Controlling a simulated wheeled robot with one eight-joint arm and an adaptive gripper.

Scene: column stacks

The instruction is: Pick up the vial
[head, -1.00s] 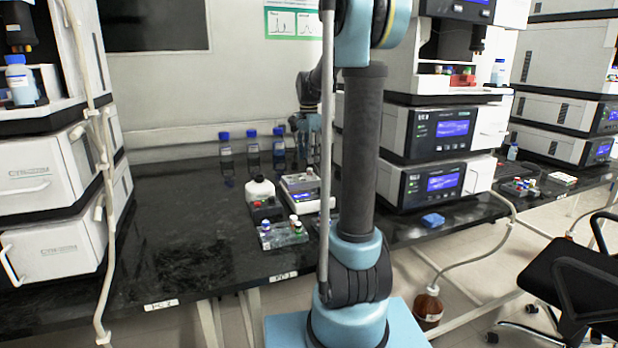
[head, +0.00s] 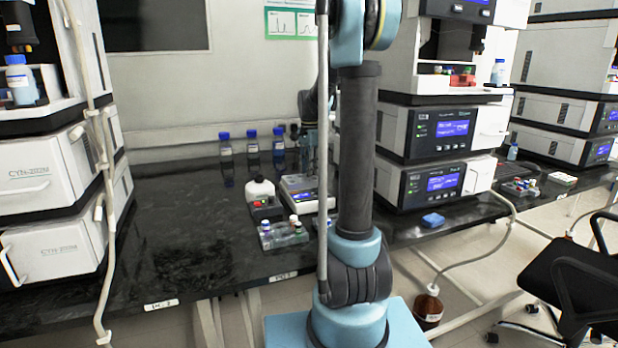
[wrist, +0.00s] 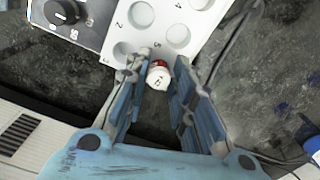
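The vial (wrist: 158,78) shows in the wrist view as a small round white cap with a dark mark and a red-brown part behind it. It sits at the edge of a white plate (wrist: 182,33) with numbered round holes. My gripper (wrist: 165,65) is open, with one finger on each side of the vial. The left finger is close to it, and a gap shows on the right; contact cannot be told. In the head view my gripper (head: 310,160) is low over the white-topped device (head: 306,193), partly hidden by my arm, and the vial cannot be made out there.
A black knob (wrist: 66,12) is on the device beside the plate. A clear rack (head: 284,235) with capped vials stands in front, a white bottle (head: 260,191) at left. Several blue-capped bottles (head: 252,147) stand behind. The left bench top (head: 180,230) is clear.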

